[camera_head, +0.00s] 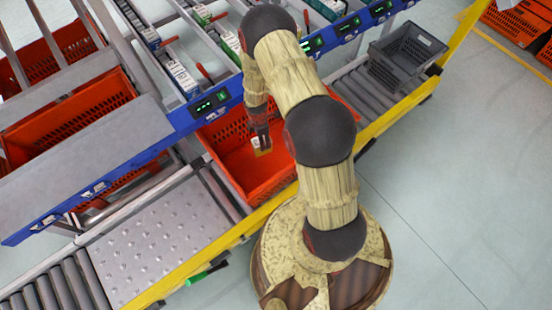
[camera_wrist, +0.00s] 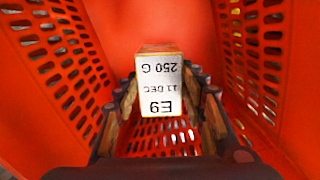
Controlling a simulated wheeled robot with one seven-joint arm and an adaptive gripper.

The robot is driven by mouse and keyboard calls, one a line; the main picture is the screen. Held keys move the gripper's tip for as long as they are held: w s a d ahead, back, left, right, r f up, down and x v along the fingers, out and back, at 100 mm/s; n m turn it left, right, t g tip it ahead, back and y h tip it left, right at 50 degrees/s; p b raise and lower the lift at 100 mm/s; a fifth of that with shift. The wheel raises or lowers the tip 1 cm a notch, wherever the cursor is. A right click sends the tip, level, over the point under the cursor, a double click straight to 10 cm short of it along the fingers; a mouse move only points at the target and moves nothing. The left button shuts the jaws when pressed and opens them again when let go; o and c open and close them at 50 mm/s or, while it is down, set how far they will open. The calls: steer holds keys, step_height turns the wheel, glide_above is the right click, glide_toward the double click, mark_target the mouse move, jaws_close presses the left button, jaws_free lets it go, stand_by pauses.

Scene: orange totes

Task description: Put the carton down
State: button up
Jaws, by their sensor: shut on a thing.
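My gripper (camera_wrist: 163,100) is shut on a small carton (camera_wrist: 160,85), with one finger on each side of it. The carton's white face carries black print reading "E9", "11 DEC" and "250 G", upside down in the wrist view. In the head view the carton (camera_head: 256,144) shows as a small white and orange shape at the tip of my gripper (camera_head: 261,140). Both are inside an orange tote (camera_head: 232,165) with slotted walls. I cannot tell whether the carton touches the tote's floor.
The tote stands on a conveyor with a yellow edge rail (camera_head: 190,265). A grey crate (camera_head: 405,55) sits further along the rollers. A blue shelf rail with green displays (camera_head: 212,104) runs behind the tote. The tote floor around the carton looks empty.

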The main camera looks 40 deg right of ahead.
steer(key=f+n, duration=0.1)
steer(key=s+d+f, duration=0.1)
steer(key=f, duration=0.1)
steer(key=f+n+b, duration=0.1)
steer(key=f, duration=0.1)
steer(key=shift+s+d+f+n, duration=0.15)
steer(key=shift+s+d+n, duration=0.1)
steer(key=shift+s+n, duration=0.1)
steer(key=shift+f+b, duration=2.05)
steer(key=shift+f, duration=2.9)
steer(key=shift+f, duration=0.1)
steer(key=shift+f, duration=0.25)
steer(key=o, duration=1.3)
steer(key=shift+s, duration=0.1)
steer(key=shift+o, duration=0.2)
